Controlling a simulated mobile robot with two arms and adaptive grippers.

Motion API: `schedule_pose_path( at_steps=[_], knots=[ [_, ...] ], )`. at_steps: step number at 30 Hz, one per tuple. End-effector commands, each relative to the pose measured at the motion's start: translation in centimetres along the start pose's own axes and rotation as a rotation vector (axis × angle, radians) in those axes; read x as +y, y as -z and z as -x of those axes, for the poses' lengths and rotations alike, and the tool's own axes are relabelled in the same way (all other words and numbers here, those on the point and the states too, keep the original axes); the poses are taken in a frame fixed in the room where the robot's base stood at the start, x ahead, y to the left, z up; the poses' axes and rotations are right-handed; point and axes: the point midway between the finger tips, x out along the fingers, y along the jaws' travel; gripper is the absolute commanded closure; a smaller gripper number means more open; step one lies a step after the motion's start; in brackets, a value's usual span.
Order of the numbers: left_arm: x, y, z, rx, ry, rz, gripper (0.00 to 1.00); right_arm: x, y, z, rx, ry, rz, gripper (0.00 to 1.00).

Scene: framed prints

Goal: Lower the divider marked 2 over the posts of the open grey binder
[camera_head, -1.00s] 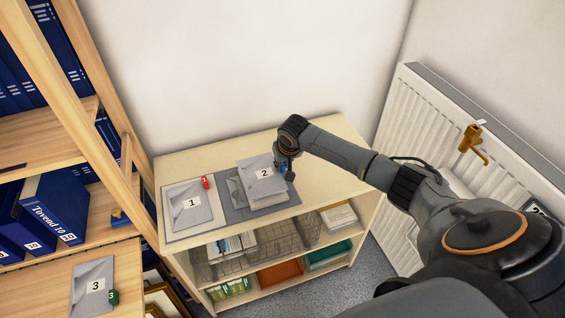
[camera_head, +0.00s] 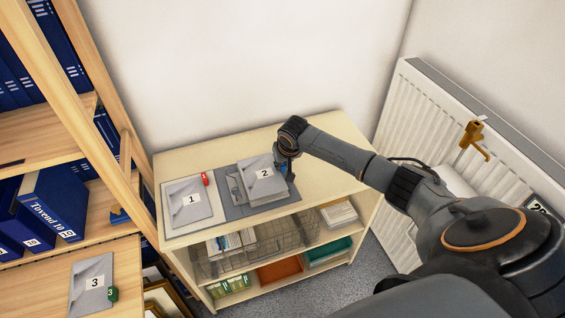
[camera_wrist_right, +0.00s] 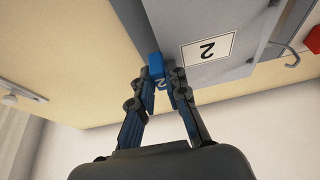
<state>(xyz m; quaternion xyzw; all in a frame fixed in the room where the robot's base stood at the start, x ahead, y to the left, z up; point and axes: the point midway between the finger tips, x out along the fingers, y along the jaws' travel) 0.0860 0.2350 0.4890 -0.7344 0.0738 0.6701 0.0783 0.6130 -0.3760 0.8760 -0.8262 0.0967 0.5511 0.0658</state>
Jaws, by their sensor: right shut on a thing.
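The divider marked 2 (camera_head: 259,180) is a grey sheet with a white label, over the right half of the open grey binder (camera_head: 232,212). It also shows in the right wrist view (camera_wrist_right: 222,70). My right gripper (camera_head: 285,166) is shut on the divider's blue tab, which shows between the fingertips in the right wrist view (camera_wrist_right: 156,68). The binder's metal fitting (camera_head: 235,187) shows just left of the divider. In the wrist view a curved metal post (camera_wrist_right: 287,62) stands beside the divider's edge. I cannot tell whether the posts pass through the divider. My left gripper is out of view.
The divider marked 3 (camera_head: 93,284) with a green tab lies on a wooden shelf at lower left. A radiator (camera_head: 425,135) stands at right. The cabinet top (camera_head: 322,172) is clear right of the binder.

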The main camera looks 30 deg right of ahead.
Motion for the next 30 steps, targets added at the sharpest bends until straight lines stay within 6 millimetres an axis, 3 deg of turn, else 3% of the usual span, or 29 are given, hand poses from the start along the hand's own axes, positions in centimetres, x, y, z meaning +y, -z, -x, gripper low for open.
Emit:
schedule_pose_path(
  at_steps=[28,29,30],
  knots=[
    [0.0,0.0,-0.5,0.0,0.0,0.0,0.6,0.0,-0.5,-1.2,0.0,0.001,-0.001,1.0],
    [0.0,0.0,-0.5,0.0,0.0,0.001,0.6,0.0,-0.5,-1.2,0.0,0.001,-0.001,0.82],
    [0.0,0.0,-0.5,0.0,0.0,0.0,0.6,0.0,-0.5,-1.1,0.0,0.001,-0.001,0.74]
  ],
)
